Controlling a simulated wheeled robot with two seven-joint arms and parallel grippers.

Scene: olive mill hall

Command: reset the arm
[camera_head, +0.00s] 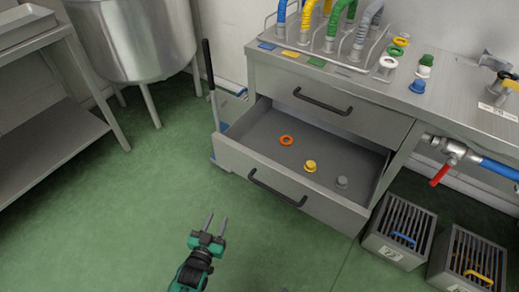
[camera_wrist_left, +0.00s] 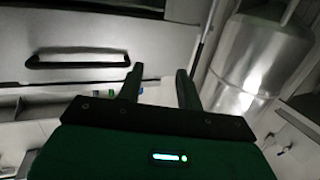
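My left gripper (camera_head: 216,225) shows at the bottom of the head view, over the green floor in front of the cabinet. Its two fingers are apart with nothing between them. The left wrist view shows the same open fingers (camera_wrist_left: 160,85), with a drawer front and black handle (camera_wrist_left: 80,58) beyond them on the left. My right gripper is in neither view. The lower drawer (camera_head: 290,190) of the steel cabinet stands pulled out. Inside lie an orange ring (camera_head: 286,140), a yellow cap (camera_head: 310,166) and a grey cap (camera_head: 342,182). The upper drawer (camera_head: 330,104) is shut.
Hoses in several colours stand in a rack (camera_head: 330,45) on the bench top, with loose caps to its right. A steel tank (camera_head: 135,40) and shelf (camera_head: 45,150) stand at left. Two slatted crates (camera_head: 400,228) sit at lower right. The floor (camera_head: 110,220) at left is clear.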

